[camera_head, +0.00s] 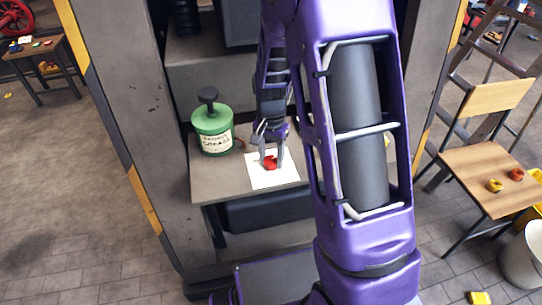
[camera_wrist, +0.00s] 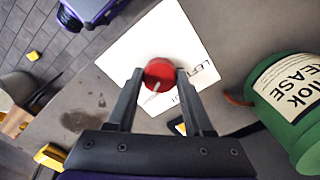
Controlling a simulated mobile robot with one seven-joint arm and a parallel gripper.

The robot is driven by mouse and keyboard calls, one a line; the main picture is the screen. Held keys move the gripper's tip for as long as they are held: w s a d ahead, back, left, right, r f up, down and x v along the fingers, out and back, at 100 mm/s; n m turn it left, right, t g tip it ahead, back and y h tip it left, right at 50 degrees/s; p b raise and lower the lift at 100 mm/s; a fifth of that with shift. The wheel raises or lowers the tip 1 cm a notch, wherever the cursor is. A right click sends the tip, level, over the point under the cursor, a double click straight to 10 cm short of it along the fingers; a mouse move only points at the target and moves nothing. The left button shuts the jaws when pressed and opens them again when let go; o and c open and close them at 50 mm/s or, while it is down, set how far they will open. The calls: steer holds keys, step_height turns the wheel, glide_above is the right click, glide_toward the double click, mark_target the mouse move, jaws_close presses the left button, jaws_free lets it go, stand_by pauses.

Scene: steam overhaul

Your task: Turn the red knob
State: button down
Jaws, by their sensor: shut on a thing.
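The red knob (camera_head: 270,162) sits on a white sheet (camera_head: 259,182) on a grey shelf (camera_head: 213,188). My gripper (camera_head: 271,160) reaches down over it from above. In the wrist view the round red knob (camera_wrist: 159,73) lies between the two fingertips (camera_wrist: 159,74), and the fingers are shut on its sides. A pale pointer shows at the knob's near side. The sheet (camera_wrist: 145,52) has printed dark letters, partly covered by a finger. The knob's base is hidden.
A green grease can (camera_head: 213,130) stands left of the sheet, close to my gripper; the wrist view shows it at right (camera_wrist: 290,100). Dark posts flank the shelf. A chair (camera_head: 490,165) with two small items stands at right.

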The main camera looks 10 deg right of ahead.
mark_target(271, 159)
steer(key=shift+c, duration=1.5)
jaws_free()
steer(key=shift+r, duration=0.1)
step_height(271, 159, up, 17)
steer(key=p, duration=0.2)
steer(key=shift+r+p, duration=0.15)
steer(key=shift+p, duration=0.2)
